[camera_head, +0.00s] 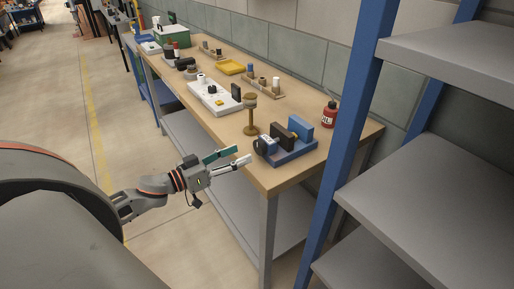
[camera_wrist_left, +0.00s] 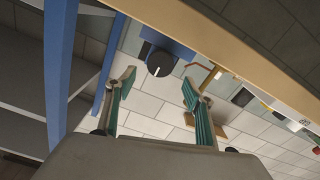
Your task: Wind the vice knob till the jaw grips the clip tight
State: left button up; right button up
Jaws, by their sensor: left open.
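The blue vice (camera_head: 291,152) stands on the near end of the wooden bench, with an upright blue block (camera_head: 300,129) and a dark block (camera_head: 281,138) on its base. Its round black knob (camera_head: 261,147) faces my left gripper. The knob (camera_wrist_left: 160,63) also shows in the left wrist view, with a white mark on its face. I cannot make out the clip for certain. My left gripper (camera_head: 236,156) is open and empty, just off the bench's front edge and short of the knob. In the wrist view, the knob lies ahead between the spread fingertips (camera_wrist_left: 158,83). My right gripper is out of view.
A brown stand (camera_head: 250,117) is close behind the vice. A red bottle (camera_head: 329,113) stands near the wall. A white tray (camera_head: 215,99) and a yellow tray (camera_head: 230,67) lie farther along the bench. A blue-posted shelf (camera_head: 352,110) rises at right.

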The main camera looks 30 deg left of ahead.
aim_at(257, 147)
pick_arm(q)
jog(key=shift+x, duration=3.25)
jog(key=shift+c, duration=0.4)
jog(key=c, duration=1)
